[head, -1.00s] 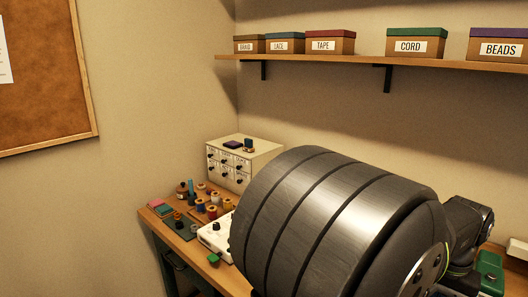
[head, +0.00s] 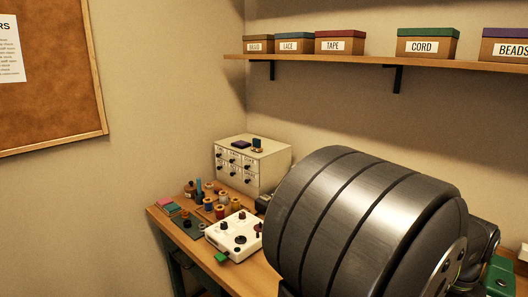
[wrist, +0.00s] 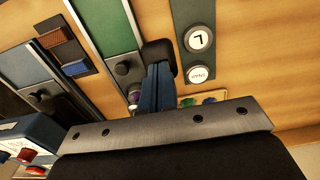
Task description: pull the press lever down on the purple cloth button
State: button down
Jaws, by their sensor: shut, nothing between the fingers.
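My gripper (wrist: 158,55) shows in the wrist view as two dark blue fingers with black tips, shut together and empty. They stand over the bench between two green panels. A small purple round piece (wrist: 134,97), possibly the purple cloth button, shows just left of the fingers at the near end of the left green panel (wrist: 105,25). A black knob (wrist: 122,68) stands on that panel, apart from the fingers. I cannot tell which part is the press lever. In the head view my gripper is hidden behind my own arm.
A darker green panel with two round white labelled discs (wrist: 199,38) lies right of the fingers. A blue and white box with red knobs (wrist: 30,140) is at lower left. In the head view, a white control box (head: 235,232), spools (head: 208,205) and a drawer cabinet (head: 252,165) crowd the bench.

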jog(key=shift+w+d+f, duration=0.15)
jog(key=shift+f, duration=0.5)
jog(key=shift+w+d+f, duration=0.1)
jog(key=shift+f, duration=0.6)
jog(key=shift+w+d+f, duration=0.1)
jog(key=shift+f, duration=0.3)
dwell(0.4)
jog(key=shift+r, duration=0.1)
notch_tip(320, 180, up, 14)
jog(key=shift+r, duration=0.2)
dwell(0.9)
